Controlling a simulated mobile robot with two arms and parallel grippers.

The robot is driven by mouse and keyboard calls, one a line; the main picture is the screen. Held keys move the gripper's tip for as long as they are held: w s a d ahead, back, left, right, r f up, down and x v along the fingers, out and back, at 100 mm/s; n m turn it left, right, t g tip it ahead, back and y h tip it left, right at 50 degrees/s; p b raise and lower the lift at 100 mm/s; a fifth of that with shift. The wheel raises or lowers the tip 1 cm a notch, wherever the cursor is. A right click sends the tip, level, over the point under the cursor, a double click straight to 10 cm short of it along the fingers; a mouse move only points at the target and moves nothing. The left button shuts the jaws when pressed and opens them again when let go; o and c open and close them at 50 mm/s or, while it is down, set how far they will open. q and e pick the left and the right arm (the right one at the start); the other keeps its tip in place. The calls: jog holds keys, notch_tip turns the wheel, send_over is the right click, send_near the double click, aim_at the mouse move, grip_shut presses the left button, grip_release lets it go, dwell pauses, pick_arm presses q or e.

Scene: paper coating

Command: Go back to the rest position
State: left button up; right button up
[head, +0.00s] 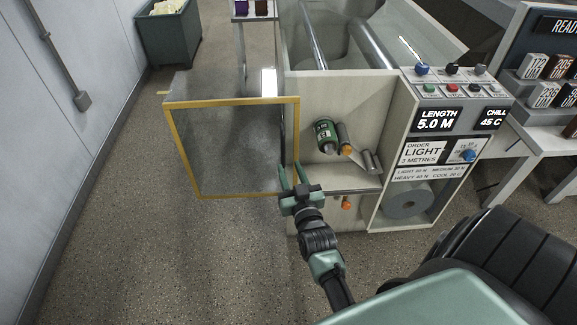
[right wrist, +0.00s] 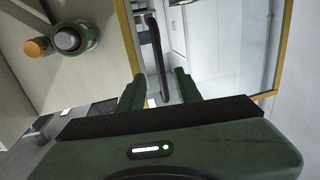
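My right gripper (head: 290,172) is in the middle of the head view, at the right edge of a clear guard panel (head: 228,150) with a yellow frame. The panel stands out to the left of the pale coating machine (head: 342,97). In the right wrist view the two fingers of my right gripper (right wrist: 158,88) are spread apart. A dark upright bar (right wrist: 156,50) shows between and beyond them, and I see no finger closed on it. The yellow-framed panel also fills the right of that view (right wrist: 240,92). My left gripper is not in view.
A control panel (head: 437,119) reads 5.0 M. A dark bin (head: 168,38) stands back left by the wall. Floor at left is clear.

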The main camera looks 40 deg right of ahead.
dwell(0.4)
jog(key=s+a+f+n+g+y, duration=0.15)
jog(key=a+f, duration=0.25)
jog(key=f, duration=0.5)
jog(key=s+a+f+n+g+y, duration=0.15)
jog(key=a+f, duration=0.25)
jog(key=f, duration=0.5)
jog(key=s+a+f+n+g+y, duration=0.1)
jog(key=s+a+f+g+y, duration=0.3)
jog(key=s+f, duration=0.9)
jog(key=s+f+n+g, duration=0.1)
jog(key=s+f+g, duration=0.3)
jog(key=s+f, duration=0.4)
jog(key=s+f+n+g, duration=0.1)
jog(key=s+f+g, duration=0.4)
jog(key=s, duration=1.5)
notch_tip(320, 180, down, 3)
jog(key=shift+s+d+r+h, duration=0.1)
jog(key=shift+s+d+h, duration=0.1)
jog(key=shift+s+h, duration=0.2)
